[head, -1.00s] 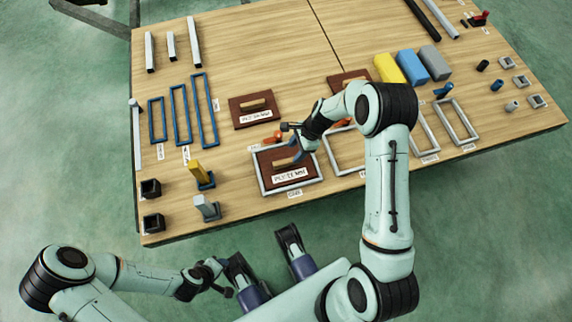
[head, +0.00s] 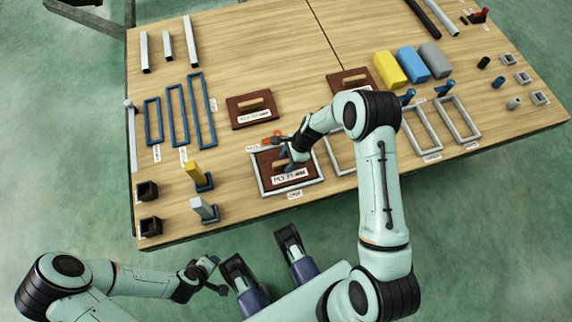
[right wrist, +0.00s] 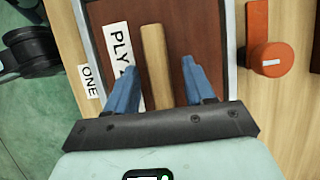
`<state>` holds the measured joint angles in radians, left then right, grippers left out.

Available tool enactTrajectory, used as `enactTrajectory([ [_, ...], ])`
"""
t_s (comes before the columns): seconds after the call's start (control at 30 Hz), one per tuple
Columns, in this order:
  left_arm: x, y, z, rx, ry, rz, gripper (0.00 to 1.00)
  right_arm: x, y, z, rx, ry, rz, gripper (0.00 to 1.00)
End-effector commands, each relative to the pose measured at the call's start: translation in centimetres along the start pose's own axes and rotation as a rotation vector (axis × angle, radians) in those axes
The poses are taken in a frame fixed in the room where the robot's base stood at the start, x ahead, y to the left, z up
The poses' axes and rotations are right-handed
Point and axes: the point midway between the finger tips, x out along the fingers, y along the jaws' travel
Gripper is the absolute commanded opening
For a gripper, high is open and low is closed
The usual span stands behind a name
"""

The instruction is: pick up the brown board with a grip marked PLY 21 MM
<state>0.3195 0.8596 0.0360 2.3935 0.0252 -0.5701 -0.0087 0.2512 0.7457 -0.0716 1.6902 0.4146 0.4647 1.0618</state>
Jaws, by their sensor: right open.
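A brown board (head: 314,164) with a wooden grip lies inside a grey frame (head: 263,186) at the table's near edge. In the right wrist view the board (right wrist: 190,25) has a label that reads PLY 2, the rest hidden by a finger. My right gripper (head: 288,160) is over this board, open. In the right wrist view its two blue fingers (right wrist: 160,85) stand on either side of the wooden grip (right wrist: 154,50), with gaps showing. My left gripper (head: 208,272) is off the table at lower left; its jaws are too small to judge.
Two similar brown boards (head: 240,104) (head: 340,78) lie farther back. An orange-red part (right wrist: 268,57) lies close beside the grey frame. A label ONE (right wrist: 89,80) is at the frame's near side. Other grey frames (head: 420,133) lie to the right.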

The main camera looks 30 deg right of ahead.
Motion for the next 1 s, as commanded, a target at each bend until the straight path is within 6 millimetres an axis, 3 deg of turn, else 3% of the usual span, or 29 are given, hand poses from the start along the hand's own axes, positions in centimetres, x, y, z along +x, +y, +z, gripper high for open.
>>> enactTrajectory([
  [0.27,0.2,-0.1,0.1,0.000,-0.002,0.000,0.43,0.3,0.0,-0.1,0.000,0.000,0.001,0.53],
  [0.4,0.2,0.0,0.1,0.000,-0.002,0.000,0.43,0.3,0.0,-0.1,0.000,0.000,0.000,0.08],
  [0.43,0.2,0.0,0.1,0.000,-0.002,0.000,0.43,0.3,0.0,-0.1,0.000,0.000,0.001,0.00],
  [0.77,0.1,0.0,0.1,0.000,-0.002,0.000,0.43,0.1,0.0,0.0,-0.001,0.000,0.000,0.00],
  [1.0,-0.9,0.3,0.9,0.002,-0.028,0.002,0.43,-2.2,-0.1,1.0,-0.002,0.000,-0.002,0.00],
])
